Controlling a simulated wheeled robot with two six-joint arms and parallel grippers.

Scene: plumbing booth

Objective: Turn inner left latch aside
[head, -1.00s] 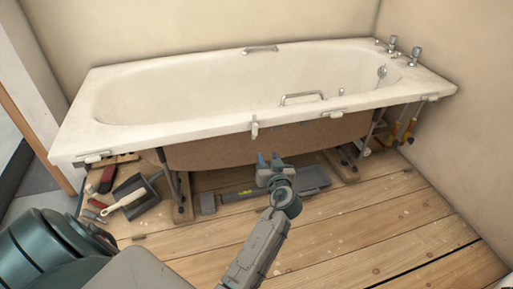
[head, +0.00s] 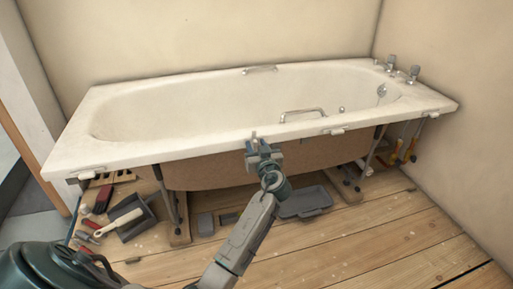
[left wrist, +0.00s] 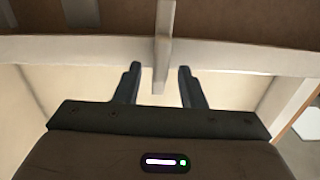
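The inner left latch (head: 254,136) is a small pale bar on the front rim of the white bathtub (head: 160,149). It stands upright, across the rim, and my gripper hides its lower part. In the left wrist view the latch (left wrist: 163,48) crosses the rim (left wrist: 220,55), its end between my fingers. My left gripper (head: 264,149) is at the latch, fingers open on either side of it; the left wrist view shows gaps between both fingers (left wrist: 160,86) and the latch. My right gripper is not in view.
Other latches lie along the rim: one at far left (head: 86,170), one right of the middle (head: 335,131), one at far right (head: 430,115). A dustpan (head: 133,214) and tools lie under the tub's left end. A grey tray (head: 306,202) lies on the floor.

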